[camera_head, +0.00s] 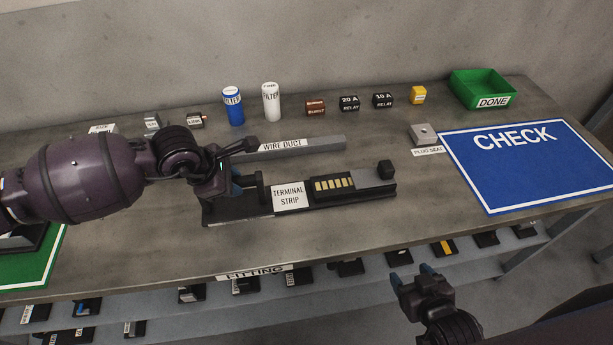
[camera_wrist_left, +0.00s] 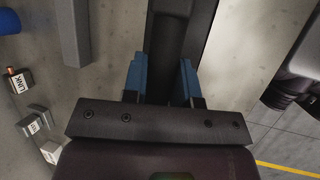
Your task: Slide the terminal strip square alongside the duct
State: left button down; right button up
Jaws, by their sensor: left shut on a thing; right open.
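The terminal strip (camera_head: 345,198) is a long dark piece with a white label, a row of pale contacts and a raised black block at its right end. It lies on the bench in front of the grey wire duct (camera_head: 320,146), with bare bench between them. I cannot tell if they are exactly parallel. My left gripper (camera_head: 249,184) is shut on the strip near its left end; the left wrist view shows dark strip between its blue fingers (camera_wrist_left: 161,78). The duct (camera_wrist_left: 75,35) is left of them there. My left arm hides the duct's left end. My right gripper (camera_head: 426,272) is open and empty before the bench.
Blue (camera_head: 232,106) and white (camera_head: 271,102) filters, a fuse block and relays stand behind the duct. A plug seat (camera_head: 424,134), blue CHECK mat (camera_head: 530,165) and green DONE bin (camera_head: 482,90) are at the right. A lower shelf (camera_head: 215,310) holds several parts.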

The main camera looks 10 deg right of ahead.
pick_arm(q)
jog(key=shift+s+a+f, duration=0.1)
jog(key=shift+a+f, duration=0.15)
jog(key=shift+f, duration=0.1)
jog(key=c, duration=1.1)
grip_release()
jog(key=shift+c, duration=0.2)
jog(key=o, duration=0.3)
jog(key=shift+d+r, duration=0.1)
jog(key=shift+r, duration=0.1)
